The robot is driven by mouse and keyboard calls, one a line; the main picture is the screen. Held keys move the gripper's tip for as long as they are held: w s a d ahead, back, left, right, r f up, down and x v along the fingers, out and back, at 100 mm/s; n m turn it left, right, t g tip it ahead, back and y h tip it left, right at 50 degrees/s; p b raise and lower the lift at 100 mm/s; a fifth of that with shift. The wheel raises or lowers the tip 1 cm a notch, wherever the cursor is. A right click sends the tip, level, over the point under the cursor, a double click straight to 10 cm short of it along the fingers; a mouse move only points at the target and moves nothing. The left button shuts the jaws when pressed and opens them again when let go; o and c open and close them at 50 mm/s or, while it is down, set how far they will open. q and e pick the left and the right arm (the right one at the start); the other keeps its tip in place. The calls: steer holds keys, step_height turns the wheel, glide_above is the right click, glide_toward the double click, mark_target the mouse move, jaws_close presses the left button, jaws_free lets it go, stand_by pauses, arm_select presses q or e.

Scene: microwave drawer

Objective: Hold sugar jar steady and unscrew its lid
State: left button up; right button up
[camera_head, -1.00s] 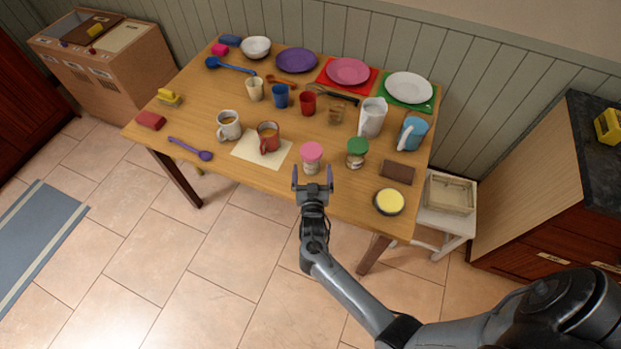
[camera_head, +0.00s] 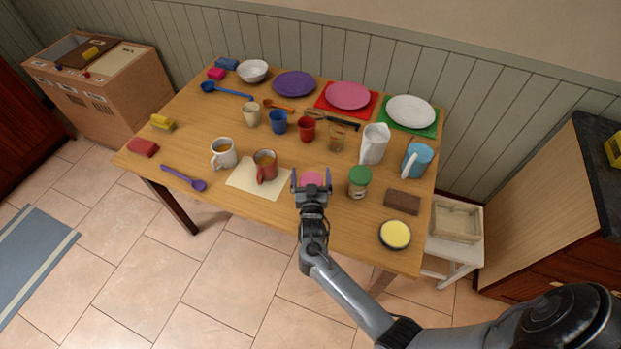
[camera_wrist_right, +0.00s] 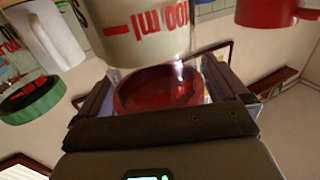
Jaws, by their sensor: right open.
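A clear jar with a pink lid (camera_head: 312,178) stands near the front edge of the table. My right gripper (camera_head: 311,186) is open at this jar, with its fingers on either side of the lid in the head view. The right wrist view looks upside down; there the jar's pale body (camera_wrist_right: 140,30) with red lettering and its dark red-looking lid (camera_wrist_right: 158,92) sit between the fingers. I cannot tell whether the fingers touch. A second jar with a green lid (camera_head: 360,175) stands to the right. I cannot read which jar holds sugar. My left gripper is out of view.
A red-brown mug (camera_head: 265,165) on a cream mat (camera_head: 241,183) stands left of the pink-lidded jar. A brown block (camera_head: 402,201) and a round yellow-topped container (camera_head: 395,234) lie to the right. A white jug (camera_head: 374,144) and a blue jug (camera_head: 418,160) stand behind.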

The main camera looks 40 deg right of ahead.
steer(key=shift+s, duration=0.1)
steer(key=shift+c, duration=1.1)
steer(key=c, duration=1.3)
steer(key=o, duration=1.5)
